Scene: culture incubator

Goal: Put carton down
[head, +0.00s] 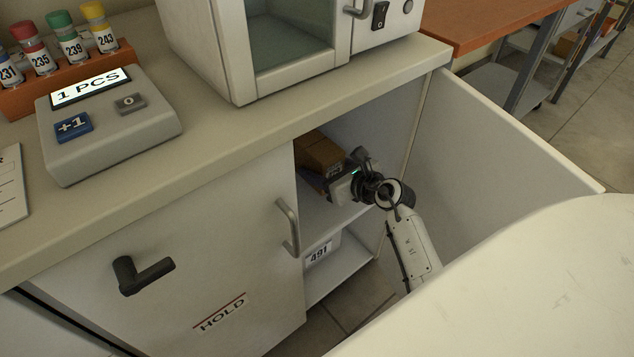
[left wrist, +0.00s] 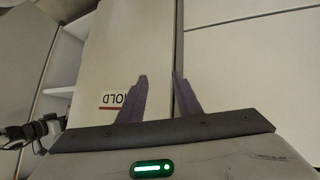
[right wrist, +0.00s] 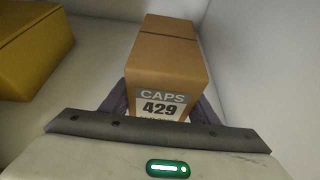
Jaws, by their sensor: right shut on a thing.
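The brown carton (right wrist: 163,60), labelled CAPS 429, is between the fingers of my right gripper (right wrist: 160,104), which is shut on it. In the head view, the carton (head: 318,152) is inside the open cabinet at the upper shelf (head: 325,215), partly hidden by the right gripper (head: 335,182). I cannot tell whether the carton touches the shelf. My left gripper (left wrist: 160,92) is open and empty, facing the cabinet front with the HOLD label (left wrist: 118,99). The left gripper is not in the head view.
A yellow box (right wrist: 30,50) sits left of the carton in the right wrist view. A box labelled 491 (head: 321,250) is on the lower shelf. The open door (head: 500,150) bounds the right side. A counter device (head: 108,125) and an incubator (head: 285,45) stand on the worktop.

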